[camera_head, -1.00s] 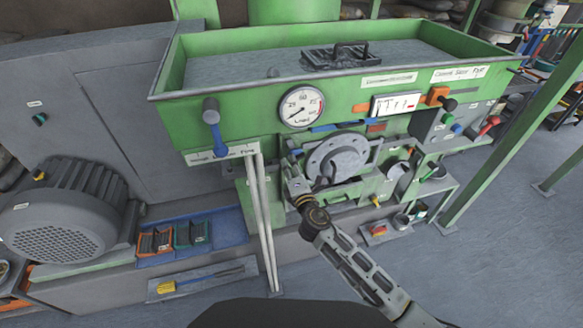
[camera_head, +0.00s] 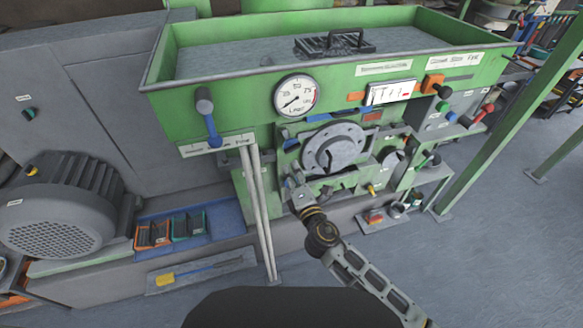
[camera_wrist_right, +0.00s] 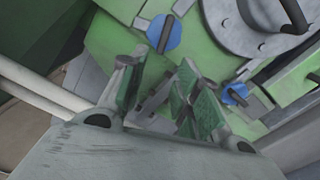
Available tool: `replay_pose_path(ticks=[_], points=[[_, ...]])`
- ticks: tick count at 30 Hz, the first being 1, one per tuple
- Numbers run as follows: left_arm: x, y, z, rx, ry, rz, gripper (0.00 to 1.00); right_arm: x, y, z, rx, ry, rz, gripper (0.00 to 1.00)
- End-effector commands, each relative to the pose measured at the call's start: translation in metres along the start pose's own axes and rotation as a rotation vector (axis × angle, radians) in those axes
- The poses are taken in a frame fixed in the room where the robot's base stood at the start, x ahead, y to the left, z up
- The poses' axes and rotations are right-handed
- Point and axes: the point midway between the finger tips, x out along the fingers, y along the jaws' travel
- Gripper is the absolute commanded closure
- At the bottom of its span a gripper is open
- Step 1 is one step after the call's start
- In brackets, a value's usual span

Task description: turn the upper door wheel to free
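The upper door wheel (camera_wrist_right: 163,35) is a blue disc with a grey bar across it, at the top middle of the right wrist view. A second blue wheel (camera_wrist_right: 235,93) sits lower right. The round grey door (camera_head: 335,148) with a dark curved handle is on the green machine; its edge shows at the wrist view's upper right. My right gripper (camera_wrist_right: 162,88) is open, fingers apart, with nothing seen between them. In the head view the right gripper (camera_head: 297,193) is below and left of the door, seen small. My left gripper is not in view.
A green trough (camera_head: 330,85) with a load gauge (camera_head: 296,95) overhangs the door. Pale vertical pipes (camera_head: 260,212) stand left of my right gripper. A motor (camera_head: 62,210) and a blue tray (camera_head: 225,219) are at left.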

Motion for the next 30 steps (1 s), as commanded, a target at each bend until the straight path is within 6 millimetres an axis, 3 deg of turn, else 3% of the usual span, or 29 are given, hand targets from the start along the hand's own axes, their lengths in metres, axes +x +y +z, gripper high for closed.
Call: replay_pose_path(ticks=[13,30], points=[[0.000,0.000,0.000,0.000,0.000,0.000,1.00,-0.038,-0.001,-0.001,0.001,0.001,-0.002,0.68],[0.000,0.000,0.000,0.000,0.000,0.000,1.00,-0.044,-0.001,0.000,0.000,0.000,-0.001,0.68]])
